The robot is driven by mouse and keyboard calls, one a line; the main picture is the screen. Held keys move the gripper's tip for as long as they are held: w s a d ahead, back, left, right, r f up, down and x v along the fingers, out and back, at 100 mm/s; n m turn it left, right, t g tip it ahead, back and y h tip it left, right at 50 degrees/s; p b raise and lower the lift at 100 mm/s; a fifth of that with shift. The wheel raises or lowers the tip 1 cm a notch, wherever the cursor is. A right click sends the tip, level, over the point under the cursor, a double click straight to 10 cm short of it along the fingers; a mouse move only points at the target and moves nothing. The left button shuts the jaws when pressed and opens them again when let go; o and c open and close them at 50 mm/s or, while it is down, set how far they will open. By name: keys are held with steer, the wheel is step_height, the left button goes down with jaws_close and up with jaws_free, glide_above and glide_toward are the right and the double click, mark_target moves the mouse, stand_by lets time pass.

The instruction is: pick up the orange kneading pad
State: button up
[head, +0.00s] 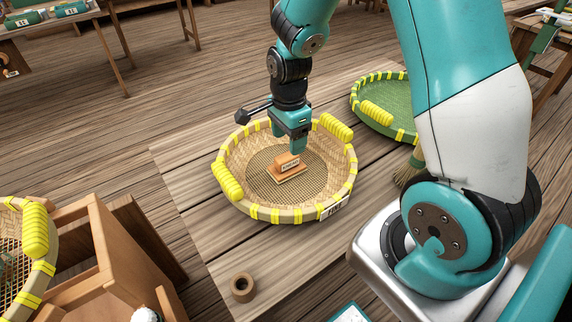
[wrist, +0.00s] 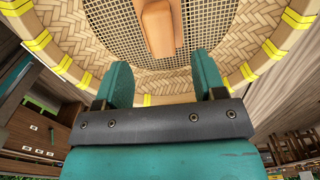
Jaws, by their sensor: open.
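The orange kneading pad (head: 288,171) is a small block with a flat base and a raised, labelled upper part. It sits on the mesh floor of a round woven basket (head: 240,206) with yellow bindings and yellow grips. My gripper (head: 298,144) hangs over the basket, just above and behind the pad. In the wrist view my gripper (wrist: 164,78) has its two teal fingers apart with nothing between them. The pad (wrist: 158,27) shows beyond the fingertips, roughly in line with the gap, its top end cut off by the frame edge.
The basket rests on a wooden table (head: 185,180), and its raised rim surrounds the pad. A green basket (head: 385,122) with yellow grips lies at the back right. A small brown ring (head: 242,287) is on the table's front. Another yellow-trimmed basket (head: 38,232) stands at the left edge.

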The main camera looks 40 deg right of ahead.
mark_target(287, 156)
steer(key=f, duration=0.6)
steer(key=shift+w+a+f, duration=0.1)
steer(key=shift+a+f, duration=0.1)
steer(key=shift+f, duration=0.1)
steer(key=shift+c, duration=0.2)
jaws_close()
steer(key=shift+r, duration=0.1)
step_height(287, 156, up, 20)
steer(key=shift+p, duration=0.45)
